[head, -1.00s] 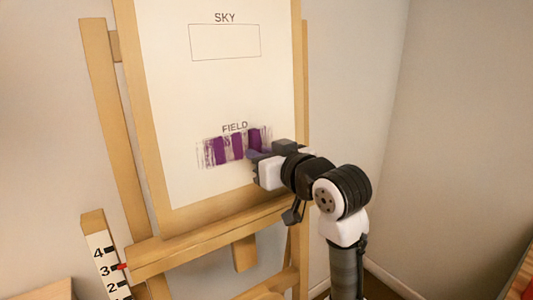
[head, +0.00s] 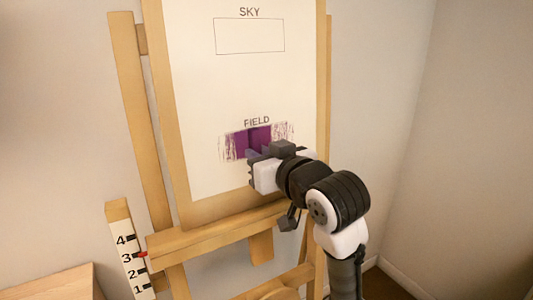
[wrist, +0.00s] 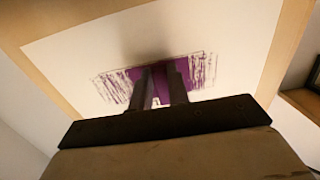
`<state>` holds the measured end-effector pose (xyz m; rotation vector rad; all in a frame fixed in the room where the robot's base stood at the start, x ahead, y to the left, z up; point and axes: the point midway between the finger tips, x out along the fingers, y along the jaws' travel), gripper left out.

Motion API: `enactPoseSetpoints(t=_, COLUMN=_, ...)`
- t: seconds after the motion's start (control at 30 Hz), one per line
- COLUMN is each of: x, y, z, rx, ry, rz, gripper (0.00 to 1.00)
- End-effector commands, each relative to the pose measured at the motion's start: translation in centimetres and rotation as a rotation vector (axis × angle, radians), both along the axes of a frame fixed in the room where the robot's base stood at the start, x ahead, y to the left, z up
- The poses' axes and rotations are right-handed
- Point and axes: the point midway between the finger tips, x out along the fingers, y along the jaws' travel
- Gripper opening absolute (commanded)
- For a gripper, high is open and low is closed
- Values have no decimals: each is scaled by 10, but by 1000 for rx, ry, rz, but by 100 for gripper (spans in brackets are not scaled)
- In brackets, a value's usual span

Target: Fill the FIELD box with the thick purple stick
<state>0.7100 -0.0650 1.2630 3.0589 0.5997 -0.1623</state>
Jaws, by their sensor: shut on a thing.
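The FIELD box (head: 284,133) is on the white sheet (head: 205,90) low on the easel. Solid purple covers its middle, with thin, streaky marks at its left and right sides, some passing the outline. In the wrist view the box (wrist: 112,86) lies straight ahead, streaky at left and denser around the fingers. My gripper (head: 254,156) is at the box's lower middle, shut on the purple stick, which is mostly hidden by the fingers. In the wrist view my gripper's two dark fingers (wrist: 167,84) reach to the sheet; I cannot tell whether the stick's tip touches it.
The empty SKY box (head: 249,36) is higher on the sheet. The wooden easel (head: 200,238) has a ledge below the sheet. Bare walls are behind and at right (head: 470,130).

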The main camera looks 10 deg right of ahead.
Motion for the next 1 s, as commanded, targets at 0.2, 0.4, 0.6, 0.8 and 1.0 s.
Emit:
enactPoseSetpoints(t=0.2, x=-4, y=12, z=0, rx=-1, ry=2, rz=6, gripper=0)
enactPoseSetpoints(t=0.4, x=-10, y=23, z=0, rx=-1, ry=1, rz=4, gripper=0)
enactPoseSetpoints(t=0.6, x=-12, y=27, z=0, rx=0, ry=1, rz=3, gripper=0)
enactPoseSetpoints(t=0.8, x=-16, y=38, z=0, rx=-1, ry=2, rz=4, gripper=0)
enactPoseSetpoints(t=1.0, x=-19, y=50, z=0, rx=-1, ry=1, rz=4, gripper=0)
